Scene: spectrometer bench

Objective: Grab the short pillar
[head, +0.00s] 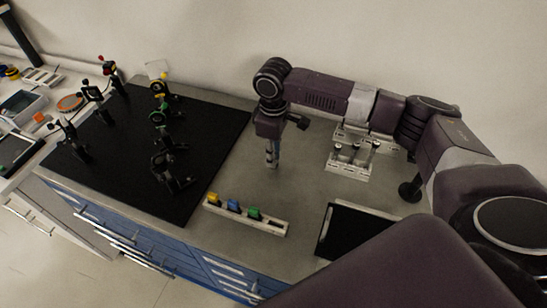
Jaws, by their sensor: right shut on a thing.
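My right gripper (272,160) points down over the grey bench, left of a white rack (348,172). It is shut on a small, slim piece between its fingertips, probably the short pillar. The piece is mostly hidden by the fingers and too small to make out clearly. Several metallic pillars (357,152) stand upright in the white rack, apart from the gripper. My left gripper is not in view.
A black optical board (215,130) with several dark mounts fills the left of the bench. A white strip (270,226) holding yellow, blue and green pieces lies in front of the gripper. A black-topped tray (352,232) is at the front right. Bare grey bench surrounds the gripper.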

